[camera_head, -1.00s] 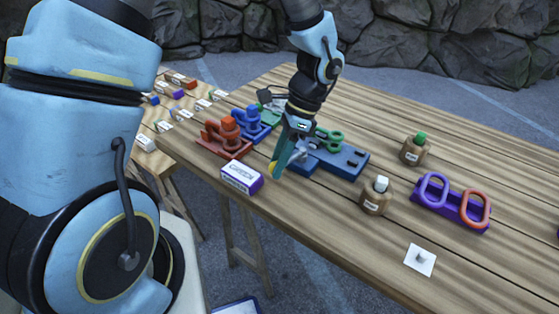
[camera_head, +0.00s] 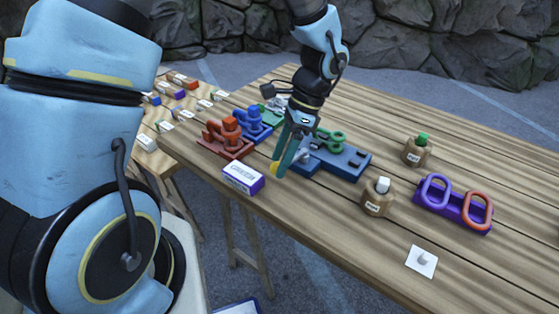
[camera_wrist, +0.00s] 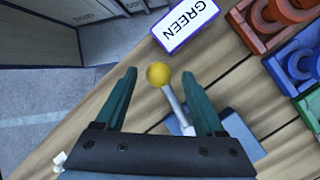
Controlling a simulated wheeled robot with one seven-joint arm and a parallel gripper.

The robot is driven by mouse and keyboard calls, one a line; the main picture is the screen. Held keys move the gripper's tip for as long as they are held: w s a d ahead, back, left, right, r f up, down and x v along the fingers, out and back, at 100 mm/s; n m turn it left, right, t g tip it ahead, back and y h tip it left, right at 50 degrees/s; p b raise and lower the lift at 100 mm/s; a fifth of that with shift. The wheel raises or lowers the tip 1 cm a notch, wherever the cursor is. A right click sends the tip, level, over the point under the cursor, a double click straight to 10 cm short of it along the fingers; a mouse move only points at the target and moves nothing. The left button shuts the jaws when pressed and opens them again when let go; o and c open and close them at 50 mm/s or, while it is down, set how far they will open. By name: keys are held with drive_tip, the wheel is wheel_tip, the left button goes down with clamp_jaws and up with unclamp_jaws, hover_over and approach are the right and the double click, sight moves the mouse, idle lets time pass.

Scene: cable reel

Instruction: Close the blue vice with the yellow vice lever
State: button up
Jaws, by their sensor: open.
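The blue vice (camera_head: 343,160) stands on the wooden table, left of the middle. Its blue body also shows in the wrist view (camera_wrist: 243,132), partly hidden behind one finger. The yellow vice lever has a round yellow knob (camera_wrist: 158,74) on a thin grey rod (camera_wrist: 174,103) that slants toward the vice. My gripper (camera_wrist: 160,76) is open, with one teal finger on each side of the knob and a gap on both sides. In the head view my gripper (camera_head: 283,160) points down at the vice's near left end, and its fingers partly hide the knob.
A white and purple box labelled GREEN (camera_wrist: 185,25) lies close to the knob. A red vice-like part (camera_head: 226,140) and a blue one (camera_head: 253,124) stand to the left. Bottles (camera_head: 377,197) and a purple holder (camera_head: 452,208) stand to the right. The table's front edge is near.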

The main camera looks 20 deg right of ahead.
sight(296, 160)
drive_tip(key=b+v, duration=0.1)
drive_tip(key=v, duration=0.8)
drive_tip(key=shift+d+r+b, duration=0.15)
drive_tip(key=shift+r+b, duration=0.15)
drive_tip(key=shift+b, duration=0.05)
drive_tip(key=w+a+n+t+h, duration=0.1)
drive_tip(key=w+a+n+h, duration=0.1)
drive_tip(key=a+n, duration=0.8)
drive_tip(key=w+a+f+n+t+h, duration=0.1)
drive_tip(key=w+a+n+h, duration=0.2)
drive_tip(key=a+n, duration=0.6)
drive_tip(key=w+a, duration=0.2)
drive_tip(key=a, duration=0.7)
drive_tip(key=shift+a+f+n+t, duration=0.2)
drive_tip(key=shift+n+t, duration=0.2)
